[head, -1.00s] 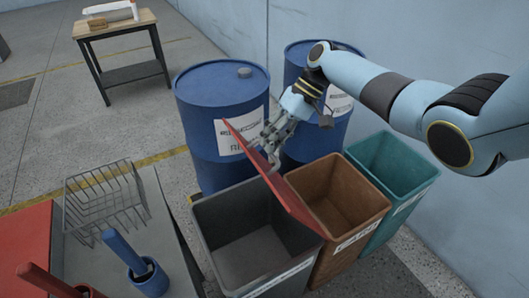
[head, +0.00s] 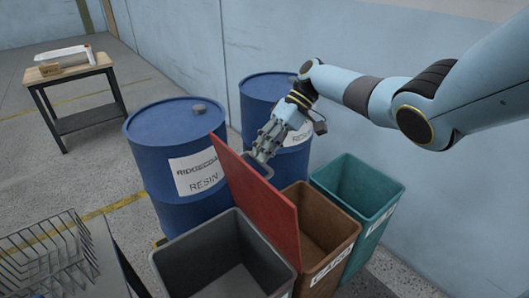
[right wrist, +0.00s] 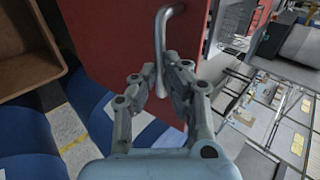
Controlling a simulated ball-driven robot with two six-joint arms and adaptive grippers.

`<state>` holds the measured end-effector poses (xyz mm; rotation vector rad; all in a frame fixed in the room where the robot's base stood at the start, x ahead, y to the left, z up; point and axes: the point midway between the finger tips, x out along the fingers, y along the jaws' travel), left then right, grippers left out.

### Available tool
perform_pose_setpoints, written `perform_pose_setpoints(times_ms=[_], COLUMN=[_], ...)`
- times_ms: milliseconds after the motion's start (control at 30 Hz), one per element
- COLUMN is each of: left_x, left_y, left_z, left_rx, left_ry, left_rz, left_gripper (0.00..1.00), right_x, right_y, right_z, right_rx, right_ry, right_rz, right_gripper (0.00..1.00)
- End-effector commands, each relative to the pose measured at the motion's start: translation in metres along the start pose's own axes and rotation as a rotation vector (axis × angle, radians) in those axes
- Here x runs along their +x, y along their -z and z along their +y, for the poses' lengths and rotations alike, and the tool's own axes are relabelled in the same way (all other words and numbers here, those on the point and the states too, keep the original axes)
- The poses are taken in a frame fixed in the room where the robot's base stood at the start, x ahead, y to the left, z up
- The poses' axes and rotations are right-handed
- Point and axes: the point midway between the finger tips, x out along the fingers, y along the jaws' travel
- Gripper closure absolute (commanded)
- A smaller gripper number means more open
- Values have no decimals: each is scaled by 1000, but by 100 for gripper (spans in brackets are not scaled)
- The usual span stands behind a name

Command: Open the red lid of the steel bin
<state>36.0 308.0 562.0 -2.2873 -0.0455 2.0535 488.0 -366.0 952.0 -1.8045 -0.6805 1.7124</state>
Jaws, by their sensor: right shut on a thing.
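The steel bin (head: 205,252) is the grey, open-topped one at the front of a row of bins. Its red lid (head: 258,205) stands up steeply along the side next to the brown bin, with its broad face showing. My right gripper (head: 259,154) is at the lid's upper edge, shut on the grey bar handle. In the right wrist view, the fingers (right wrist: 157,82) close around the handle (right wrist: 161,40), with the red lid (right wrist: 105,45) behind. The bin's mouth is uncovered. My left gripper is not in view.
A brown bin (head: 322,258) and a teal bin (head: 383,212) stand to the right. Two blue drums, one at the left (head: 150,165) and one behind (head: 253,100), are close to the gripper. A wire basket (head: 45,250) is at lower left.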

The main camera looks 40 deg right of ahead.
Motion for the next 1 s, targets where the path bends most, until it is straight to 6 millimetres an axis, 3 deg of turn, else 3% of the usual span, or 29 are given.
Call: perform_pose_setpoints(times_ms=[33,100,133,333,833,1000], left_x=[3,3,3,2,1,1], left_y=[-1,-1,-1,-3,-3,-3], left_z=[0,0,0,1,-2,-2], left_rx=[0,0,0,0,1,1], left_ry=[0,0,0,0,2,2], left_rz=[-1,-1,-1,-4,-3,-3], left_gripper=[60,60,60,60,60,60], right_x=[13,13,13,12,10,-5], right_y=[-12,-12,-12,-12,-12,-12], right_z=[18,18,17,17,17,17], right_rx=[22,22,22,24,26,26], right_ry=[-27,-26,-26,-27,-29,-30], right_rz=[-16,-16,-17,-16,-17,-16], right_gripper=[100,100,91,66,66,66])
